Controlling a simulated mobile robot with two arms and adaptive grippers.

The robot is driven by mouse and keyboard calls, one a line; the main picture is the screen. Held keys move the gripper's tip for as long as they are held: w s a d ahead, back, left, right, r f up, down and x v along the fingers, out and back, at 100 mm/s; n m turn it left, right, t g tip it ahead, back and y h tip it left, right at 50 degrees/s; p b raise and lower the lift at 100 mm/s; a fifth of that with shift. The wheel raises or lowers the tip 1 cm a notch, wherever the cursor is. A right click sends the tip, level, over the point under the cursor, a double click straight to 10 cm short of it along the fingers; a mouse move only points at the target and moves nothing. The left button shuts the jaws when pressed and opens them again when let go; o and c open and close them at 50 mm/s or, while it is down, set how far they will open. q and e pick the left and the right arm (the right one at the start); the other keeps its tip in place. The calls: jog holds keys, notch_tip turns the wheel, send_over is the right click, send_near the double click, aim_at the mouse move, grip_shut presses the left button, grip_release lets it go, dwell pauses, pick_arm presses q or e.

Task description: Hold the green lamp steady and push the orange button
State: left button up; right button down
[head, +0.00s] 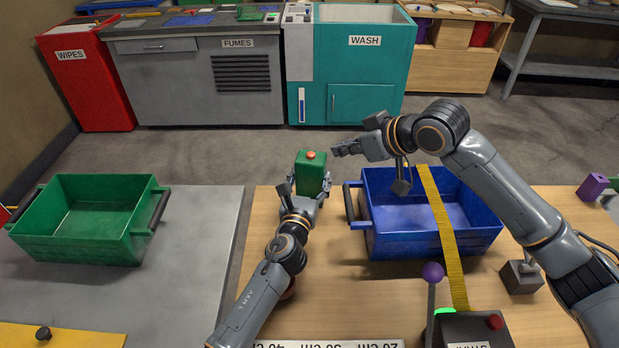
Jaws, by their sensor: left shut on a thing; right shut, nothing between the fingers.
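The green lamp (311,176) is a boxy green body, roughly upright, at the far edge of the wooden table. The orange button (310,155) sits on its top. My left gripper (306,200) is shut on the lamp's lower part, with fingers at its sides. My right gripper (340,150) is shut and empty. Its fingertips are just right of the button, at about its height in the picture, with a small gap showing. How far apart they are in depth is hard to tell.
A blue crate (385,247) stands right of the lamp, under my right arm, with a yellow strip (442,235) across it. A green crate (75,250) is on the grey table at left. A purple-knobbed lever (432,272) and a control box (478,330) stand at the front.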

aim_at(314, 155)
jog(key=w+a+r+n+h, duration=0.1)
jog(key=w+a+r+n, duration=0.45)
jog(key=n, duration=0.25)
jog(key=shift+g, duration=0.3)
jog(key=shift+w+a+f, duration=0.15)
jog(key=shift+f, duration=2.1)
jog(key=shift+w+a+f, duration=0.1)
jog(key=shift+a+f, duration=0.05)
jog(key=shift+f, duration=2.05)
jog(key=shift+f, duration=0.1)
jog(key=shift+f, duration=0.35)
jog(key=shift+r, duration=0.55)
